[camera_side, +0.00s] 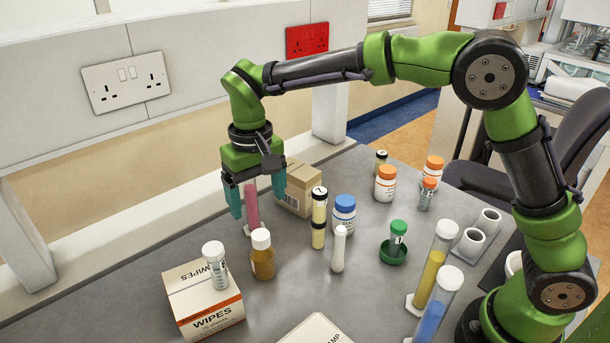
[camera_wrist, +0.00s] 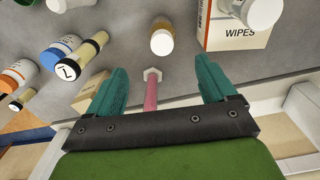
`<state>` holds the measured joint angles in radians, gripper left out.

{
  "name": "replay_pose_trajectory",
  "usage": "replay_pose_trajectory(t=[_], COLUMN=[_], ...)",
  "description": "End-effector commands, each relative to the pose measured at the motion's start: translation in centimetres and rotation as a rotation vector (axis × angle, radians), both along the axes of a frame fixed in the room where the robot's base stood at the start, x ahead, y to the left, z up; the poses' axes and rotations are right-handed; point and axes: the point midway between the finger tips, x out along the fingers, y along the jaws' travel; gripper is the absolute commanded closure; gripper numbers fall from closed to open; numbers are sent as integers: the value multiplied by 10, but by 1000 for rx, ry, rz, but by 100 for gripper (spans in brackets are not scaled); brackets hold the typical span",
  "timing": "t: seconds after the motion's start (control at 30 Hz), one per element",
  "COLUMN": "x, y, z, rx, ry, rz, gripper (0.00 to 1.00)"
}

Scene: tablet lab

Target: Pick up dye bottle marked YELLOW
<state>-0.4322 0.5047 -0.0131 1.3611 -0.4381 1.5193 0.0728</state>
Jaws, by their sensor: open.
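My gripper (camera_side: 256,208) is open above the back left of the bench. Its teal fingers also show in the wrist view (camera_wrist: 162,75). A pink tube (camera_side: 252,207) with a pale foot stands in line between the fingers; its top is hidden. It also shows in the wrist view (camera_wrist: 151,96). I cannot tell whether the fingers reach around it. A tall tube of yellow liquid (camera_side: 430,278) with a white cap stands at the front right, far from my gripper. Pale-yellow vials with black caps (camera_side: 319,208) look stacked mid-bench. I can read no word YELLOW.
An amber bottle (camera_side: 263,262) and a wipes box (camera_side: 205,305) with a vial on top stand in front of my gripper. A cardboard box (camera_side: 298,193) is just right of it. A blue tube (camera_side: 433,315) is beside the yellow one. Several capped bottles stand mid-bench.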

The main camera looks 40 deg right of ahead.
Motion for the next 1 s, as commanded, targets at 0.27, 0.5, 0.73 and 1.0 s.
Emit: replay_pose_trajectory(t=[0.27,0.5,0.73,1.0], x=[-1,0,-2,-1], y=[0,0,3,4], z=[-60,-80,-111,-131], rx=[0,1,0,3], ry=[4,0,3,-1], rz=[1,0,1,0], gripper=[16,16,16,16])
